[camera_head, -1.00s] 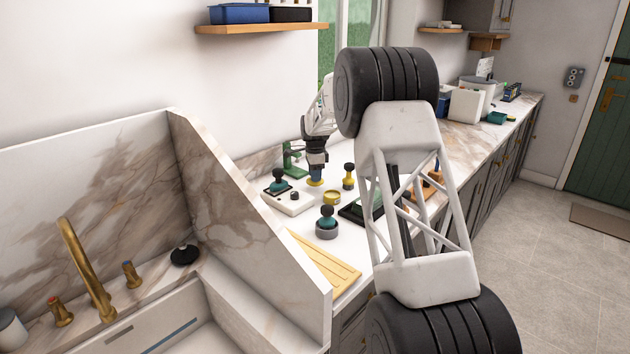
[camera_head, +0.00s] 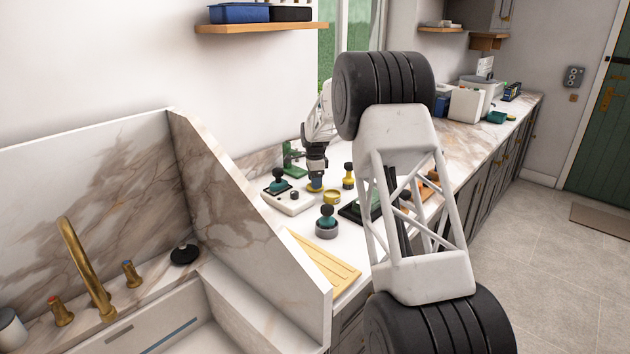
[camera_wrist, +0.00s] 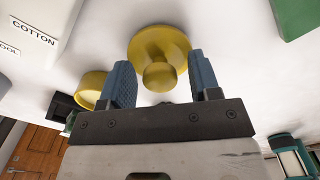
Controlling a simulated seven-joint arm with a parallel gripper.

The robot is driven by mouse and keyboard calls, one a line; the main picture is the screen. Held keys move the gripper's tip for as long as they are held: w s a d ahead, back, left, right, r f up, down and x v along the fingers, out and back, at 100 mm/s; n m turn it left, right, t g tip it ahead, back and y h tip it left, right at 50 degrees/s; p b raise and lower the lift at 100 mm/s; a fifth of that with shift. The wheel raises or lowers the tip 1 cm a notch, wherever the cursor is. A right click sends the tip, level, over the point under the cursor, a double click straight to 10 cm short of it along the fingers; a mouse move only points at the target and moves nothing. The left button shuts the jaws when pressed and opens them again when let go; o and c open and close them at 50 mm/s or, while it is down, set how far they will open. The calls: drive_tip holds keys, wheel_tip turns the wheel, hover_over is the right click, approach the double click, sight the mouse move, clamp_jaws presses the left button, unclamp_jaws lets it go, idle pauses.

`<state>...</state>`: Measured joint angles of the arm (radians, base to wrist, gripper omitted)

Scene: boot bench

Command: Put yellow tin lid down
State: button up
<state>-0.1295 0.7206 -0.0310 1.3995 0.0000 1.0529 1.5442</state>
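The yellow tin lid (camera_head: 316,189) is a round disc with a knob, on the white worktop by the back wall. In the wrist view the lid (camera_wrist: 160,55) lies ahead of my gripper (camera_wrist: 162,80), with its knob between the two blue fingers. Gaps show on both sides of the knob, so the fingers look open and not clamped on it. In the head view my gripper (camera_head: 316,181) is right above the lid and hides part of it. A yellow open tin (camera_head: 332,197) stands just right of the lid; it also shows in the wrist view (camera_wrist: 90,90).
A white block with a teal-and-black knobbed piece (camera_head: 288,200) is left of the lid. A yellow knobbed piece (camera_head: 348,177) is to the right, a green stand (camera_head: 292,160) behind. A grey round base (camera_head: 326,229) and a yellow board (camera_head: 322,262) are nearer.

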drive_tip(key=shift+r, duration=0.15)
wheel_tip(320, 180, up, 12)
idle(0.8)
drive_tip(key=shift+r, duration=0.1)
idle(0.7)
drive_tip(key=s+d+r+n, duration=0.25)
drive_tip(key=s+r, duration=0.25)
drive_tip(key=s, duration=0.6)
drive_tip(key=s+d+r+n+t, duration=0.15)
drive_tip(key=s+d+r, duration=0.3)
drive_tip(key=s, duration=0.65)
drive_tip(key=s+d+r+n, duration=0.25)
drive_tip(key=s+r, duration=0.35)
drive_tip(key=s, duration=0.5)
drive_tip(key=s+d+f+n, duration=0.1)
drive_tip(key=s+f+n, duration=0.2)
drive_tip(key=s, duration=1)
drive_tip(key=s+d+f+n, duration=0.2)
drive_tip(key=s+f+n, duration=0.1)
drive_tip(key=s, duration=1.1)
drive_tip(key=s+d+f+n+t, duration=0.1)
drive_tip(key=s+f+n, duration=0.2)
drive_tip(key=s, duration=1)
drive_tip(key=shift+s+d+f, duration=0.2)
drive_tip(key=shift+s+f, duration=0.2)
drive_tip(key=shift+f, duration=0.3)
